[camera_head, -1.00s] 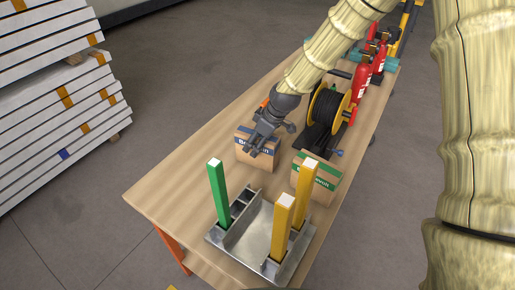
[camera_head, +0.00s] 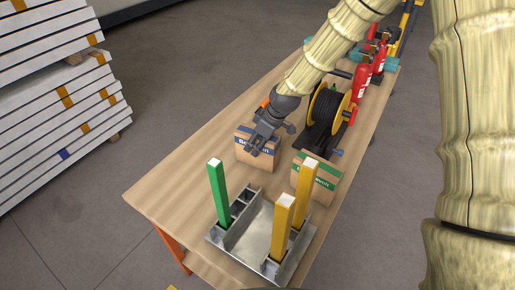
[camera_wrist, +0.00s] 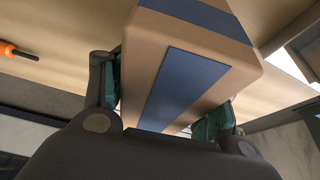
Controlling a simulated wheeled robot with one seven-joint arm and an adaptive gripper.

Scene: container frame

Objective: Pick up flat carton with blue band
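The flat carton with the blue band (camera_head: 257,159) stands on the wooden table, under my gripper (camera_head: 259,146). In the wrist view, the carton (camera_wrist: 190,75) fills the space between the two fingers of my gripper (camera_wrist: 165,110), its blue band running along the face towards the camera. The left finger pad lies close along the carton's left edge. The right pad is partly hidden behind the carton. I cannot tell whether both pads press on it.
A carton with a green band (camera_head: 316,177) stands to the right. A metal tray (camera_head: 235,241) with one green and two yellow posts is in front. A black cable reel (camera_head: 325,112) and red extinguishers (camera_head: 360,80) stand behind. The table's left front is clear.

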